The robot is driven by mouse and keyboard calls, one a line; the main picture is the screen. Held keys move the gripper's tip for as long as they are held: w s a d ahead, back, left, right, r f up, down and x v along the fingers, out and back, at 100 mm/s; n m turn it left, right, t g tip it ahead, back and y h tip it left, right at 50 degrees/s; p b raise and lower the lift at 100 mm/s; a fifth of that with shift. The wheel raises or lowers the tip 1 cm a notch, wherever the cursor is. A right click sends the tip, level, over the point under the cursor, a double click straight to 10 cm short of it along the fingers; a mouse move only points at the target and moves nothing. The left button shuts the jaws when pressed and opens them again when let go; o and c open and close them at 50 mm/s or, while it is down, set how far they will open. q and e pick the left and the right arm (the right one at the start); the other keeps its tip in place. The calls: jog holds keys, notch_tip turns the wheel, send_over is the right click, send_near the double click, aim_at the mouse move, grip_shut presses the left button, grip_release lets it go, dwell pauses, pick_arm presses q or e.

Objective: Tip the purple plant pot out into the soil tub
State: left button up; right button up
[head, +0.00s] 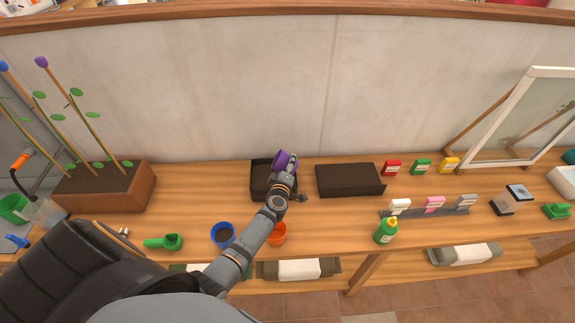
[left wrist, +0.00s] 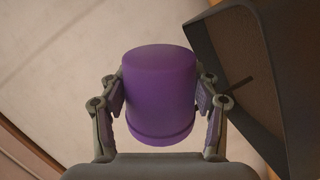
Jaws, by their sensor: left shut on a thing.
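The purple plant pot (head: 281,159) is held by my left gripper (head: 287,167) over the back right part of a black tub (head: 258,190). In the left wrist view the pot (left wrist: 160,95) sits between both fingers (left wrist: 160,100), its flat base toward the top and its rim band toward the bottom. It looks tipped over; its mouth and any contents are hidden. The tub's dark wall (left wrist: 215,40) shows on the right there, with a brownish inside. My gripper and arm cover part of the tub in the head view. My right gripper is not in view.
A wide dark soil tray (head: 348,180) stands right of the tub. A blue pot (head: 223,235) and an orange pot (head: 277,233) stand in front, beside my arm. A green scoop (head: 165,242) and a planter (head: 105,190) are left. A green bottle (head: 386,230) is right.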

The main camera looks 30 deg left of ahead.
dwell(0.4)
pick_arm(q)
jog(key=shift+n, duration=0.4)
dwell(0.4)
jog(key=shift+a+f+n, duration=0.1)
jog(key=shift+n, duration=0.2)
dwell(0.5)
jog(key=shift+n+h, duration=0.3)
jog(key=shift+f+b, duration=0.1)
jog(key=shift+b, duration=0.2)
jog(key=shift+a+n, duration=0.1)
jog(key=shift+n, duration=0.3)
jog(key=shift+s+a+f+n+h+b, duration=0.15)
jog(key=shift+a+f+n+h+b, duration=0.1)
jog(key=shift+n+h+b, duration=0.4)
dwell(1.0)
